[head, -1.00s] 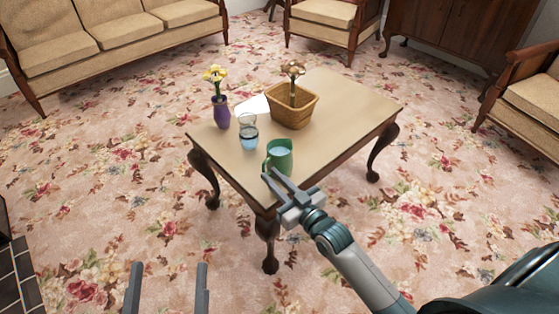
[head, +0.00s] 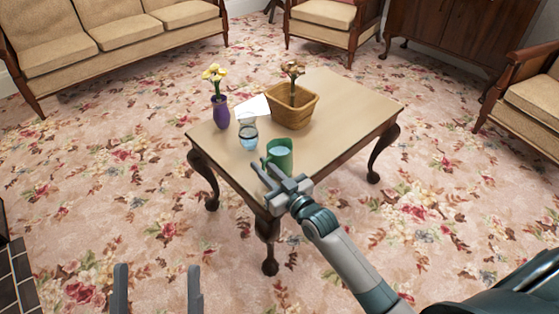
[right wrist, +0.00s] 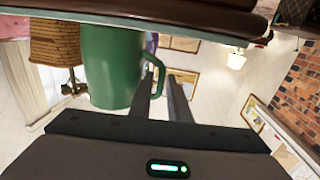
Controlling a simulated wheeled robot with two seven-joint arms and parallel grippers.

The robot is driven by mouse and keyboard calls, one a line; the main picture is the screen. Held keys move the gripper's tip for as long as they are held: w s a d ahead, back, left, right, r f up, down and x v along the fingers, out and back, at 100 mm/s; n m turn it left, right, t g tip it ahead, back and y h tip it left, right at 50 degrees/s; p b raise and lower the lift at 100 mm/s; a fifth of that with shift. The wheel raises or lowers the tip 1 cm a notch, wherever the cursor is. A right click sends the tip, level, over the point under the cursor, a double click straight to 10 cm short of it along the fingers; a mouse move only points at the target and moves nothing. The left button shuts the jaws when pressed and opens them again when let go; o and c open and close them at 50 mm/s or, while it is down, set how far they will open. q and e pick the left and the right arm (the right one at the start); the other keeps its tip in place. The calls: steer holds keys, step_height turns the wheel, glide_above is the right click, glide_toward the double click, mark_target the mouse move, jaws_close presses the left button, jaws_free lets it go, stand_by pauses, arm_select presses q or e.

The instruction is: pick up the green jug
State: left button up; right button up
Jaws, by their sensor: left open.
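The green jug (head: 281,154) stands upright near the front corner of the low table (head: 335,92), with its handle on the left side. My right gripper (head: 263,171) is at the handle side of the jug, in front of it. In the right wrist view the jug (right wrist: 109,66) looks upside down, and its handle (right wrist: 161,70) shows at the fingertips of the right gripper (right wrist: 162,80). The two fingers are apart, with the handle seemingly between them. My left gripper (head: 157,267) is open and empty, low in the picture, away from the table.
A glass vessel with bluish liquid (head: 248,134) stands close behind the jug to the left. The table's right part is clear.

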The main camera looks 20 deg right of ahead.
stand_by(0.3)
jaws_close()
stand_by(1.0)
steer(key=shift+r, duration=0.1)
